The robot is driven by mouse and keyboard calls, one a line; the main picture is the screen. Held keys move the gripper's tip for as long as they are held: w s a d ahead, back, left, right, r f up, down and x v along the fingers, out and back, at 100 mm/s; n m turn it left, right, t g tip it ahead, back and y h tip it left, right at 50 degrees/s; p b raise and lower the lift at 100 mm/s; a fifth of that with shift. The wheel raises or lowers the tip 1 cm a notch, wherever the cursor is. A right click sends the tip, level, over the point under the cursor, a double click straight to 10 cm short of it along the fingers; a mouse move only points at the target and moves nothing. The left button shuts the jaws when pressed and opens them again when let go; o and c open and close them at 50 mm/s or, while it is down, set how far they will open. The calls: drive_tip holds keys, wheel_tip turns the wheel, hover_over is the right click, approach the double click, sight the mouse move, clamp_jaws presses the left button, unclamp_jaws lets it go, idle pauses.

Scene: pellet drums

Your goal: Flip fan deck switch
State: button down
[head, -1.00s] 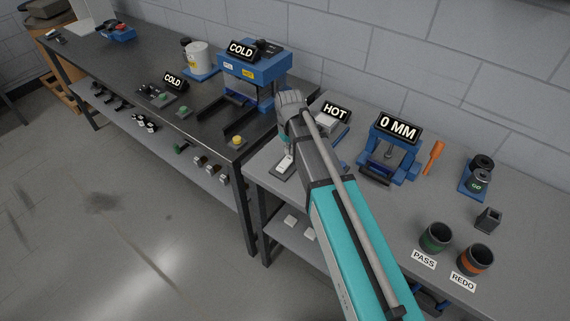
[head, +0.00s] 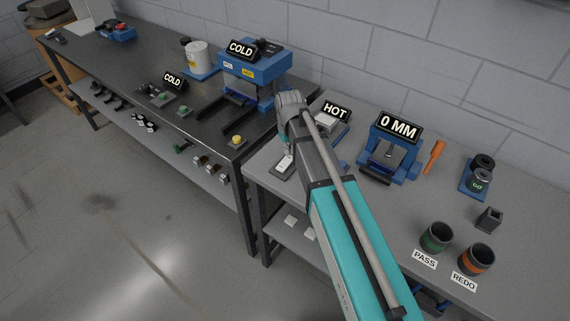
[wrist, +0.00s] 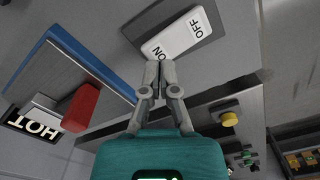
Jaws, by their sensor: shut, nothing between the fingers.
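The fan deck switch is a white rocker (wrist: 178,33) marked ON and OFF on a dark grey base. In the wrist view its ON end is nearest my gripper (wrist: 161,72), whose fingers are shut with nothing between them. The fingertips are at the edge of the ON end; I cannot tell whether they touch it. In the head view the switch (head: 285,164) lies near the front left of the right-hand bench, just below my gripper (head: 287,146). My arm hides part of that area.
A blue deck (wrist: 75,70) with a red block (wrist: 81,107) and a HOT sign (wrist: 35,124) stands beside the switch. A yellow button (head: 237,140) is on the dark bench to the left. The 0 MM gauge (head: 391,160) and cups (head: 436,237) stand to the right.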

sight(289, 158)
drive_tip(key=shift+f+b, duration=1.25)
drive_tip(key=shift+f, duration=0.05)
idle(1.1)
drive_tip(key=shift+r, duration=0.1)
drive_tip(key=shift+r+p, duration=3.45)
drive_tip(key=shift+p, duration=0.1)
drive_tip(key=s+d+m, duration=0.5)
drive_tip(key=s+d, duration=0.9)
drive_tip(key=d, duration=0.4)
drive_tip(key=shift+d, duration=0.25)
